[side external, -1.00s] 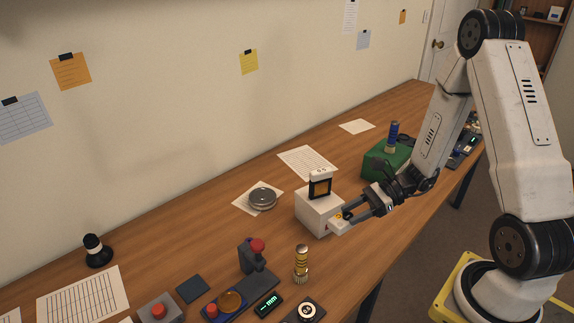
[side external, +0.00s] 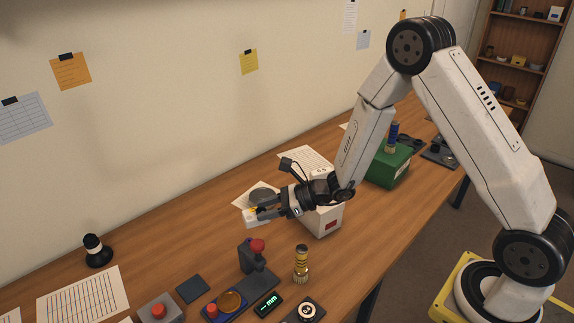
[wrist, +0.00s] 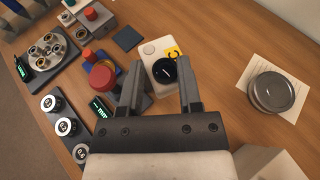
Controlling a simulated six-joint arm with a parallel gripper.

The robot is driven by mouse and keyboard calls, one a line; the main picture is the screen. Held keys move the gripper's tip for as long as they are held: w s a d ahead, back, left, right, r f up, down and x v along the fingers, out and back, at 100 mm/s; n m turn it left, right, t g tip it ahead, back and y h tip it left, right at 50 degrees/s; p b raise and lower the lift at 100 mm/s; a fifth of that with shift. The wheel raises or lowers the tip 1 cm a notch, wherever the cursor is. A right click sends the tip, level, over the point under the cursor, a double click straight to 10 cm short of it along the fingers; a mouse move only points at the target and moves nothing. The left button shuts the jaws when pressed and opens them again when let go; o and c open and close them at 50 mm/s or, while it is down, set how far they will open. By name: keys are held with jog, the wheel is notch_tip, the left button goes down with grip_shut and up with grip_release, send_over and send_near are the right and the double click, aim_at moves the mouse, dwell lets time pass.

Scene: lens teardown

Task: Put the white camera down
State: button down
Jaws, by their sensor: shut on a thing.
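The white camera (side external: 250,221) is between the fingers of my gripper (side external: 262,213), left of the white box in the side view. The wrist view shows the camera (wrist: 151,48) with its black round lens and yellow mark facing the wrist camera. My gripper (wrist: 162,78) is shut on it, one finger on each side. The camera appears to be above the wooden table (side external: 200,248), though its exact height is hard to tell.
A white box (side external: 325,220) stands right of the held camera. A round grey tin (wrist: 272,92) sits on paper nearby. A dark stand with a red knob (side external: 257,246), a brass cylinder (side external: 301,264) and a dark square pad (side external: 193,289) lie toward the front. Bare table is left of the camera.

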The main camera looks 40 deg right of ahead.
jog(key=shift+a+f, duration=0.3)
jog(key=shift+a, duration=0.05)
jog(key=shift+w, duration=0.2)
jog(key=w+f, duration=0.2)
jog(key=w, duration=0.2)
jog(key=w+a+f, duration=0.1)
jog(key=w+f, duration=0.2)
jog(key=w, duration=0.1)
jog(key=w+a+f, duration=0.1)
jog(key=w+f, duration=0.2)
jog(key=w, duration=0.1)
jog(key=shift+w+f, duration=0.5)
jog(key=shift+f, duration=0.15)
jog(key=shift+w+a+f, duration=0.1)
jog(key=shift+w+f, duration=0.2)
jog(key=shift+f, duration=1.5)
jog(key=shift+f, duration=0.15)
